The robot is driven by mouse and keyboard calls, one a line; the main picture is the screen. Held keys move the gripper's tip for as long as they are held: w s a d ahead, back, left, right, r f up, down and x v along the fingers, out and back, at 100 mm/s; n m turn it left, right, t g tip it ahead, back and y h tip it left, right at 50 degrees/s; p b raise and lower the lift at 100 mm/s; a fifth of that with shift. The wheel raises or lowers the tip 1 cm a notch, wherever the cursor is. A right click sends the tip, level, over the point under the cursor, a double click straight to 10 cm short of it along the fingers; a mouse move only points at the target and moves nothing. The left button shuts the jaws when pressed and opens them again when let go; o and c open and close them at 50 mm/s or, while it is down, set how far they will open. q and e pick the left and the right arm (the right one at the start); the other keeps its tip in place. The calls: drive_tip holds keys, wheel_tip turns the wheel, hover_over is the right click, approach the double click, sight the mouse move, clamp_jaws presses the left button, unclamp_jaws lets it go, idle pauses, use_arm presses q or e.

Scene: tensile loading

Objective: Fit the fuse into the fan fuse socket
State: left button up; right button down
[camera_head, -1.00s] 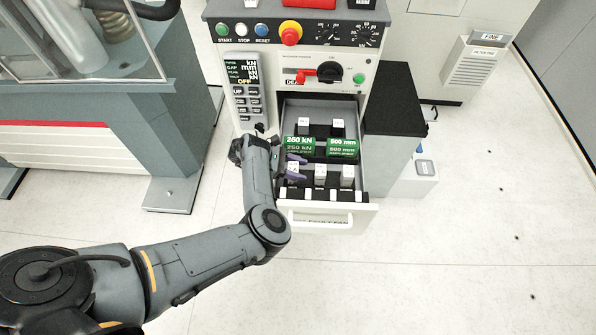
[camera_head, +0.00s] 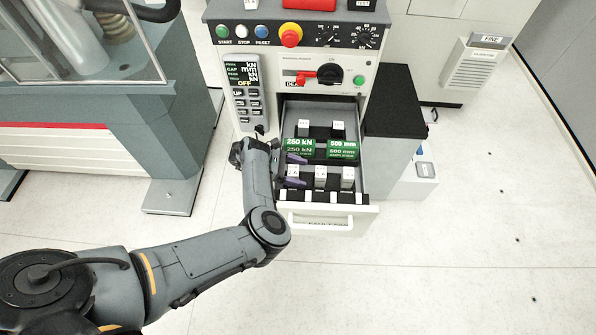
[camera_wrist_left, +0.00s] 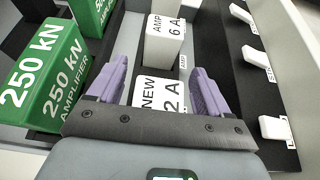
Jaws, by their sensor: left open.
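My left gripper (camera_head: 297,171) reaches into the open drawer (camera_head: 365,205) with its purple fingers apart. In the left wrist view the fingers (camera_wrist_left: 158,72) stand on either side of a white block marked "NEW 2 A" (camera_wrist_left: 160,93), with gaps showing beside it. This block looks like a fuse; its lower part is hidden by the gripper. A similar block marked "6 A" (camera_wrist_left: 163,42) stands just beyond. In the head view, white blocks (camera_head: 320,172) (camera_head: 347,174) stand in the same row. I cannot tell which place is the fan fuse socket.
Green amplifier blocks marked "250 kN" (camera_head: 299,146) and "500 mm" (camera_head: 342,149) stand behind the row. Two more white blocks (camera_head: 303,127) (camera_head: 338,128) are farther back. Small white tabs (camera_wrist_left: 273,128) line the drawer's front. A keypad (camera_head: 244,92) hangs left of the drawer.

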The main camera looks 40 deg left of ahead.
use_arm(q)
drive_tip(key=s+a+r+m+g+y+p, duration=0.3)
drive_tip(key=s+a+m+y, duration=0.2)
drive_tip(key=s+a, duration=0.4)
drive_tip(key=s+a+r+m+g+y+p, duration=0.3)
drive_tip(key=s+a+r+m+y, duration=0.1)
drive_tip(key=s+a, duration=0.5)
drive_tip(key=s+d+r+m, duration=0.1)
drive_tip(key=s+d+m, duration=0.2)
drive_tip(key=d+m, duration=0.3)
drive_tip(key=s+d+r+m+t, duration=0.1)
drive_tip(key=d+m, duration=0.5)
drive_tip(key=d, duration=0.8)
drive_tip(key=s+d+r+m+y, duration=0.1)
drive_tip(key=s+d+r+m, duration=0.2)
drive_tip(key=d+m, duration=0.3)
drive_tip(key=s+d, duration=0.1)
drive_tip(key=d, duration=0.3)
drive_tip(key=shift+s+t, duration=0.3)
drive_tip(key=shift+t, duration=0.1)
drive_tip(key=shift+r, duration=0.1)
